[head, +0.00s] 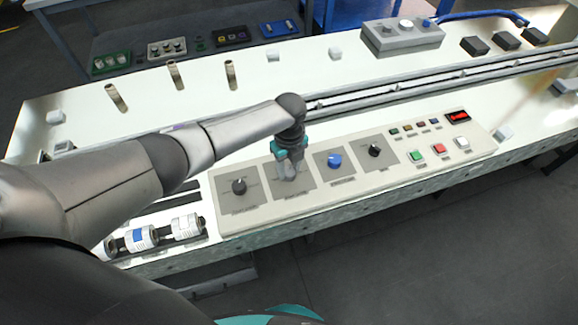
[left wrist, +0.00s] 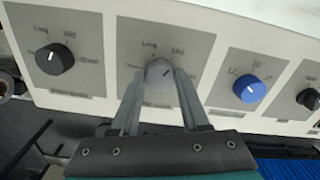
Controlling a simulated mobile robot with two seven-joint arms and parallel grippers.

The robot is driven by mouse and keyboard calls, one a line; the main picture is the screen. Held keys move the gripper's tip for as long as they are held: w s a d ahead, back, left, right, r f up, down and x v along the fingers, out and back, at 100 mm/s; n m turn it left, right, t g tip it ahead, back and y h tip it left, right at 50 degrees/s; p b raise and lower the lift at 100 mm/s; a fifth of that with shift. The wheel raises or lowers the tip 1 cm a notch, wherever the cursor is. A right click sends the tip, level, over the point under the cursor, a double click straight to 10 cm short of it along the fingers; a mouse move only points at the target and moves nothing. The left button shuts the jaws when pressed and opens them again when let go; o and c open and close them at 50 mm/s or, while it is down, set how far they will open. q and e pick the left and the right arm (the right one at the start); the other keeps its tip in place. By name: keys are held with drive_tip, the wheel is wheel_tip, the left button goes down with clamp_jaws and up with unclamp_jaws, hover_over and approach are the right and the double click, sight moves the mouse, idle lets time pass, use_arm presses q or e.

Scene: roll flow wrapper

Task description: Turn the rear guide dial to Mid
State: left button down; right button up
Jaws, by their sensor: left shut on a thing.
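The control panel (head: 215,205) carries a row of dials on grey plates. My left gripper (head: 289,172) points down at the second dial from the left, hiding most of it in the head view. In the left wrist view, that grey dial (left wrist: 158,72) sits between the fingertips of my left gripper, which is shut on it. The Long label (left wrist: 149,44) is left of that. The small name under the dial is too blurred to read. My right gripper is not in view.
A black dial (head: 238,187) is to the left; a blue dial (head: 334,161) and another black dial (head: 375,150) are to the right. Several coloured buttons and a red display (head: 457,116) are farther right. A rail (head: 370,98) runs behind the panel.

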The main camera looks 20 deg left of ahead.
sight(289, 171)
use_arm(q)
drive_tip(key=shift+c, duration=1.9)
unclamp_jaws()
drive_tip(key=shift+r, duration=0.1)
wheel_tip(289, 171, up, 15)
drive_tip(key=p, duration=0.2)
